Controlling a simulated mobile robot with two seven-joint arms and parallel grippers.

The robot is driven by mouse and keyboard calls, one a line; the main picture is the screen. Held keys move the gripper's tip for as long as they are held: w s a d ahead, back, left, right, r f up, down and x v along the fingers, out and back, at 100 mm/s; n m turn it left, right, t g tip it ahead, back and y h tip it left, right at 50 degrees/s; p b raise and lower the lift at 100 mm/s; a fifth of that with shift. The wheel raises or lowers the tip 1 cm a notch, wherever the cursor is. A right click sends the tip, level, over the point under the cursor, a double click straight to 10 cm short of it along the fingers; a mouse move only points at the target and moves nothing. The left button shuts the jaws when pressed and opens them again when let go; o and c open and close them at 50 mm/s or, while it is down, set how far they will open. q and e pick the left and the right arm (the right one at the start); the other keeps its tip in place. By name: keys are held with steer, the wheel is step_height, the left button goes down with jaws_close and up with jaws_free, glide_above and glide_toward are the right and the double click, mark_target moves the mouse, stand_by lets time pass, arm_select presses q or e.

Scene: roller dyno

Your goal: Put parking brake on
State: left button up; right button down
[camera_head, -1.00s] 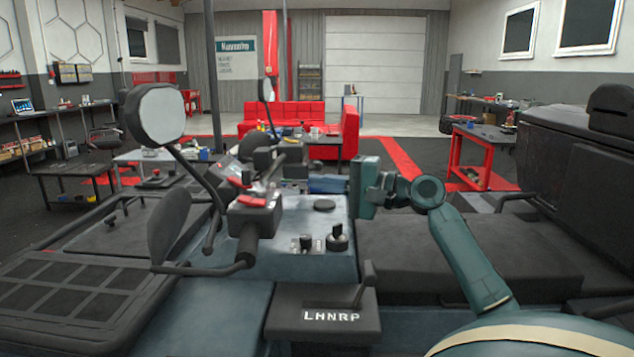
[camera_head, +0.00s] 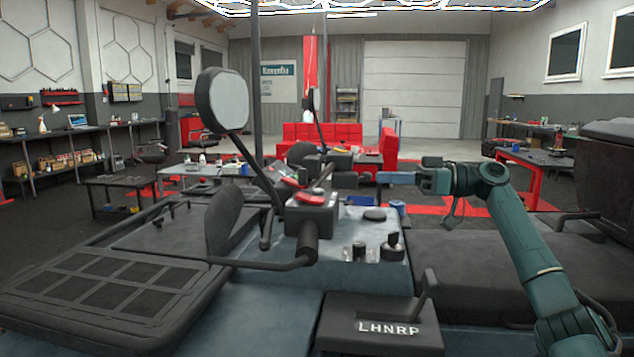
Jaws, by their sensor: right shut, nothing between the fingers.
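The vehicle's left handlebar carries a black control block with red switches (camera_head: 298,192), its grip pointing toward me. A gear selector (camera_head: 427,290) marked LHNRP sits in the lower middle. Black knobs (camera_head: 391,246) are on the blue-grey console (camera_head: 345,272). I cannot tell which control is the parking brake. My right gripper (camera_head: 382,178) is shut and empty, pointing left, above and right of the control block and apart from it in the picture. My left gripper is not in view.
A round mirror (camera_head: 222,100) rises on a stalk at the handlebar's left. A dark seat (camera_head: 470,272) lies to the right, under my right arm. A rack (camera_head: 110,285) fills the front left.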

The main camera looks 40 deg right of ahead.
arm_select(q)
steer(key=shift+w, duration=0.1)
arm_select(e)
steer(key=shift+s+d+r+n, duration=0.2)
steer(key=shift+n, duration=0.6)
steer(key=shift+w, duration=0.1)
